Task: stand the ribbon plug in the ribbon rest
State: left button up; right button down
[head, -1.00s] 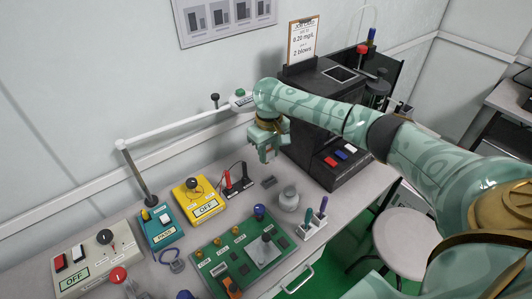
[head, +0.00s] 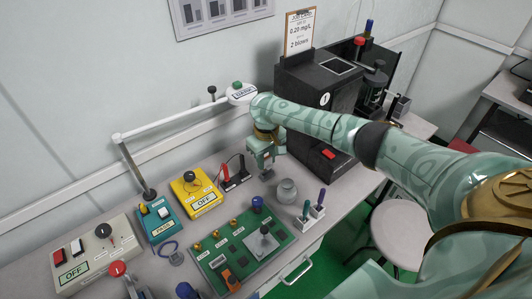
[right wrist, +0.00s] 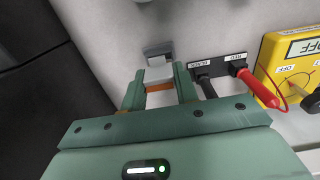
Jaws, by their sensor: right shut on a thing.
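My right gripper (head: 266,174) points down over the back of the bench, right of the red and black probes. In the right wrist view, its fingers (right wrist: 158,78) are shut on the ribbon plug (right wrist: 158,74), a small pale grey block with an orange strip. A small dark grey block, apparently the ribbon rest (right wrist: 157,48), shows just beyond the plug, in line with it. Whether the plug touches or sits inside the rest cannot be told. In the head view the gripper mostly hides both. My left gripper is not in view.
The probe holder (head: 235,180) and yellow OFF box (head: 195,190) stand left of the gripper. A large black machine (head: 318,105) stands close on its right. A grey round weight-like thing (head: 286,192) and a green circuit board (head: 240,255) lie in front.

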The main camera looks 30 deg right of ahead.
aim_at(266, 166)
jog(key=shift+f, duration=0.5)
jog(key=shift+f+b, duration=0.45)
jog(key=shift+f, duration=0.6)
jog(key=c, duration=1)
grip_release()
jog(key=shift+r, duration=0.1)
notch_tip(266, 166, up, 16)
jog(key=p, duration=0.8)
jog(key=shift+p, duration=0.35)
